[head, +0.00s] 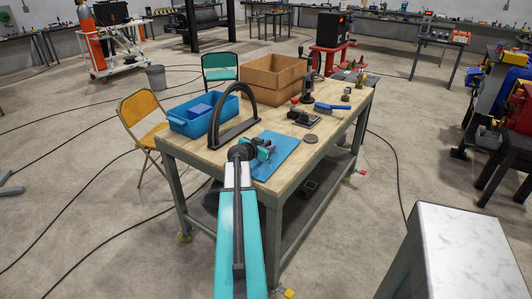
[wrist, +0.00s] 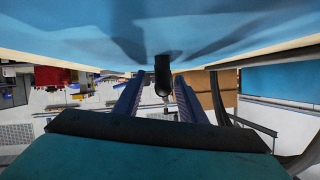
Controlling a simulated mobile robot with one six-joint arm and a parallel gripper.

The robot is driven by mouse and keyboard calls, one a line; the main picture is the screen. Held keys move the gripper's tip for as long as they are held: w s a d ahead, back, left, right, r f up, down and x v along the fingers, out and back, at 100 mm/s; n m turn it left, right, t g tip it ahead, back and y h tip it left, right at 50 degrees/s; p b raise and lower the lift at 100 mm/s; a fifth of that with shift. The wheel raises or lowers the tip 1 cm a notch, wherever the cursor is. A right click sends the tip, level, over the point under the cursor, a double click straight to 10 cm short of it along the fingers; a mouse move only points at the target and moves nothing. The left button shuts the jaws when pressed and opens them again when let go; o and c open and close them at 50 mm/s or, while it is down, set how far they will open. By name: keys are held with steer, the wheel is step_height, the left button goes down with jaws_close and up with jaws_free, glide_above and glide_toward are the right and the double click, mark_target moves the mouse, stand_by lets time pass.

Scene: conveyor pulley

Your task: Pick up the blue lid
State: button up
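The blue lid (head: 283,155) lies flat on the near part of the wooden workbench. In the wrist view, which looks upside down, the blue lid (wrist: 170,25) fills the top, and a dark knob (wrist: 162,73) sticks out from it. My gripper (head: 266,146) is low over the lid's left side in the head view. In the wrist view my gripper (wrist: 158,84) has its two fingers apart, with the knob showing in the gap between them. Whether the knob is fully between the fingertips or just beyond them is unclear. My wrist hides part of the lid in the head view.
A blue bin (head: 178,123) with a blue item in it stands behind left on the workbench (head: 228,148). A blue brush (head: 330,109), a dark disc (head: 311,138) and small tools lie to the right.

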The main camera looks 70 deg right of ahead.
mark_target(266, 143)
jaws_close()
steer(key=shift+r, duration=0.1)
stand_by(0.3)
steer(key=shift+r+b, duration=0.65)
steer(key=shift+r, duration=1.05)
steer(key=a+b, duration=0.1)
steer(key=a, duration=0.3)
steer(key=w+a+b, duration=0.1)
steer(key=a, duration=0.4)
steer(key=a+r+b, duration=0.1)
steer(key=a, duration=0.4)
steer(key=shift+w+b, duration=0.25)
steer(key=shift+b, duration=0.15)
steer(key=shift+w+a+b, duration=0.1)
steer(key=shift+a+b, duration=0.05)
steer(key=shift+b, duration=0.8)
steer(key=shift+w+a+r+b, duration=0.15)
steer(key=shift+a+b, duration=0.45)
steer(key=shift+b, duration=0.45)
